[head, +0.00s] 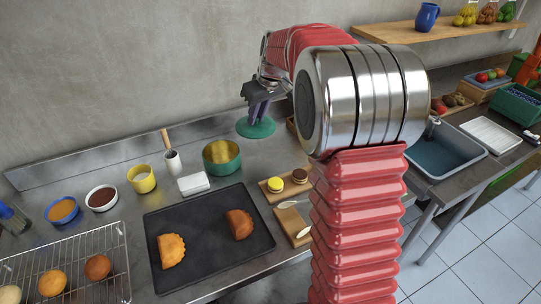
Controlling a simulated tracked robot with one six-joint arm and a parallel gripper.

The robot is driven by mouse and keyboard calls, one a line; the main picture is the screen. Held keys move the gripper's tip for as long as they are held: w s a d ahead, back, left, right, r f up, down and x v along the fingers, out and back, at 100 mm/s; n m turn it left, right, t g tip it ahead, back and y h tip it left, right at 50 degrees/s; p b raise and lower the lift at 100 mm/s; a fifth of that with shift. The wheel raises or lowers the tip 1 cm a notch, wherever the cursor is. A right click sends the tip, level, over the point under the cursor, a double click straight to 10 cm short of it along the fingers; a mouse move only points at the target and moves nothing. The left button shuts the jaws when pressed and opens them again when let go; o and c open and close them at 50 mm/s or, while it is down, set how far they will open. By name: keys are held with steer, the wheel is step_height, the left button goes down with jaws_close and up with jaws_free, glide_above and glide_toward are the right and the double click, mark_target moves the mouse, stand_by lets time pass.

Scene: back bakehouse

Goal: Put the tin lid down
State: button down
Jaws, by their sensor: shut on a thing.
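The tin lid (245,130) is a round teal-green disc in the head view, near the back of the steel counter and behind the open tin. My gripper (258,113) points down at the lid's middle and is shut on it. The fingers hide the part they grip. The lid looks about level. I cannot tell whether it touches the counter or hangs just above it. The matching green tin (222,168) stands open, with a gold-coloured inside, in front and to the left of the lid.
A dark tray (205,270) with two pastries lies in front of the tin. A white block (194,184), a yellow cup (141,178) and a wooden board (270,196) are near. The wall (130,60) rises behind. My arm hides the counter to the right.

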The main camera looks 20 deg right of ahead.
mark_target(273, 124)
steer(key=d, duration=0.2)
steer(key=s+d+f, duration=0.2)
steer(key=d, duration=0.1)
steer(key=shift+d+f, duration=0.2)
steer(key=shift+d, duration=0.1)
steer(key=shift+a+f+n+y, duration=0.2)
steer(key=shift+n+y, duration=0.2)
steer(key=shift+n, duration=0.5)
steer(key=shift+f, duration=2.45)
steer(key=shift+f, duration=2.55)
steer(key=shift+f, duration=0.1)
steer(key=c, duration=1.6)
jaws_free()
steer(key=shift+c, duration=0.2)
